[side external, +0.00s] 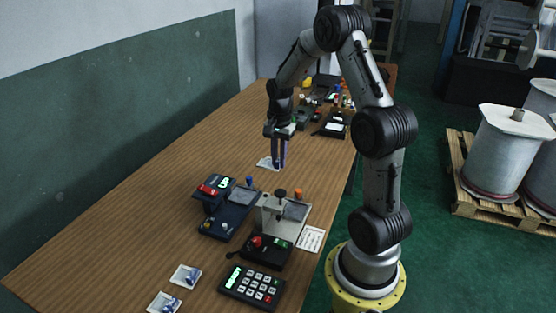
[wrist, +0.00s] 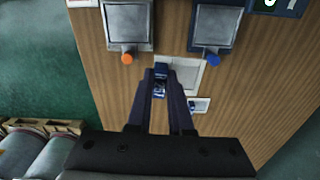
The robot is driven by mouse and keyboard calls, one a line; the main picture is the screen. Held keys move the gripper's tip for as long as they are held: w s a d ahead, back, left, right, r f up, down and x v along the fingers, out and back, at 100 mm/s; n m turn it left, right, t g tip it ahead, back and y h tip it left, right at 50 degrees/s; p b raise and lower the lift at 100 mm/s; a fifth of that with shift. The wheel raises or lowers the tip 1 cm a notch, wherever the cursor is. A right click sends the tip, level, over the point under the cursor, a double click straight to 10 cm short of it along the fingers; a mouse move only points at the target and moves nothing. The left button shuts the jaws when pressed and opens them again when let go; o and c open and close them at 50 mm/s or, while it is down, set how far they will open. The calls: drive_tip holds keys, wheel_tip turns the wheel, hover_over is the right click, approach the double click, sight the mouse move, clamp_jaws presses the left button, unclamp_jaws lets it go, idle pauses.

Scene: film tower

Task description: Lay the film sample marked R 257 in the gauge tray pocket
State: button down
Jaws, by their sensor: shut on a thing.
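My gripper (side external: 282,163) points down over the middle of the table, low and close to its surface. In the wrist view my gripper (wrist: 160,76) is shut on a small blue film sample (wrist: 159,88); its marking is too small to read. A pale square plate (wrist: 184,72) lies on the table just beyond the fingertips, partly hidden by them; I cannot tell for sure whether it is the gauge tray. A small white card (wrist: 205,106) with a blue piece on it lies to the right of the fingers. In the side view a pale plate (side external: 264,162) shows left of the fingers.
Two bench devices, one with a blue knob (side external: 249,180) and one with an orange knob (side external: 298,192), stand nearer the side camera. A keypad (side external: 251,285) and two white cards (side external: 178,278) (side external: 155,307) with blue pieces lie in front. Several items crowd the table's far end.

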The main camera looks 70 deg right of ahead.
sight(262, 164)
drive_tip(key=w, duration=0.1)
drive_tip(key=w+f, duration=0.1)
drive_tip(key=w, duration=0.1)
drive_tip(key=w+a+f, duration=0.1)
drive_tip(key=w, duration=0.1)
drive_tip(key=shift+a, duration=0.1)
drive_tip(key=shift+n, duration=0.4)
drive_tip(key=w+a+f, duration=0.1)
drive_tip(key=w+a, duration=0.1)
drive_tip(key=w+a+f, duration=0.1)
drive_tip(key=w+f, duration=0.1)
drive_tip(key=shift+a, duration=0.35)
drive_tip(key=shift+f, duration=2.65)
drive_tip(key=shift+f, duration=0.35)
drive_tip(key=c, duration=0.7)
unclamp_jaws()
drive_tip(key=shift+c, duration=0.2)
